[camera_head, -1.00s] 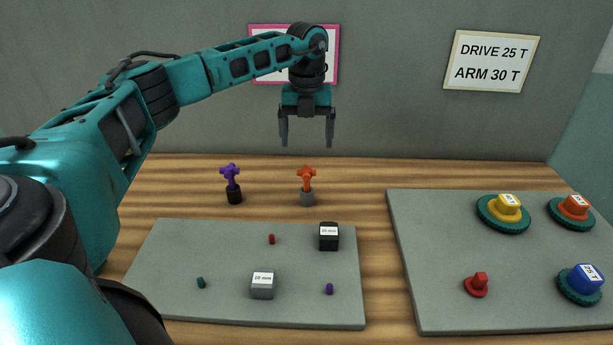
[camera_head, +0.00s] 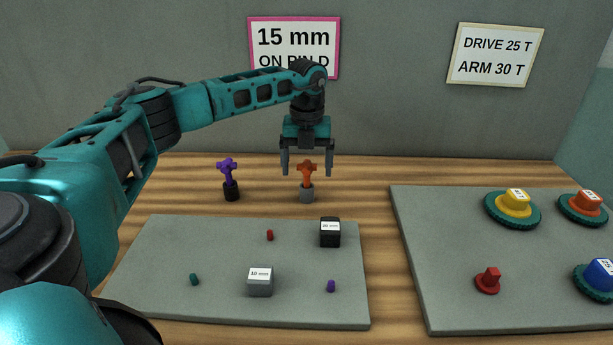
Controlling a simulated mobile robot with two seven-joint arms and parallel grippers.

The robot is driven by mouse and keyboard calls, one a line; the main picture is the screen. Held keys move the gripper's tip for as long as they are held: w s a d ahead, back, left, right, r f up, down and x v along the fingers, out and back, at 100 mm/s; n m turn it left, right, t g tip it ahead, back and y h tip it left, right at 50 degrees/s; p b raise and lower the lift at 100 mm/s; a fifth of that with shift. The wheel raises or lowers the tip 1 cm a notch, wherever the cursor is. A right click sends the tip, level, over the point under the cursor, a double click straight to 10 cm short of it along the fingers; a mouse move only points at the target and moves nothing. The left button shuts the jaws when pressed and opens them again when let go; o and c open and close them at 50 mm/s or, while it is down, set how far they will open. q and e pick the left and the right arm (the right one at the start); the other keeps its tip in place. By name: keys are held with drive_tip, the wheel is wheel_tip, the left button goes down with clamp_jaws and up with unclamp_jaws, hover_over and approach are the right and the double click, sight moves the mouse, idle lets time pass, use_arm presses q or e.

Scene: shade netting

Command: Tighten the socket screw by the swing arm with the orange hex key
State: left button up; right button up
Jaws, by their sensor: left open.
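The orange hex key (camera_head: 307,172) stands upright in a grey holder (camera_head: 307,194) at the back of the table, its cross-shaped handle up. My left gripper (camera_head: 307,171) points down and is open, with one finger on each side of the orange handle as seen from here. I cannot tell whether the fingers touch it or are level with it in depth. I cannot make out the socket screw or the swing arm with certainty. My right gripper is not in view.
A purple key (camera_head: 229,172) stands in a black holder to the left. A grey board (camera_head: 210,305) bears two blocks and several small pegs. A right board (camera_head: 450,300) bears gears and a red knob (camera_head: 488,281). Wall signs include one reading 15 mm (camera_head: 293,38).

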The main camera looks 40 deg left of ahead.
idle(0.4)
use_arm(q)
drive_tip(key=shift+p, duration=0.4)
drive_tip(key=shift+c, duration=0.3)
drive_tip(key=c, duration=1.3)
drive_tip(key=shift+r+p, duration=0.85)
drive_tip(key=shift+p, duration=0.1)
drive_tip(key=shift+r+p, duration=1.15)
drive_tip(key=shift+r, duration=1.4)
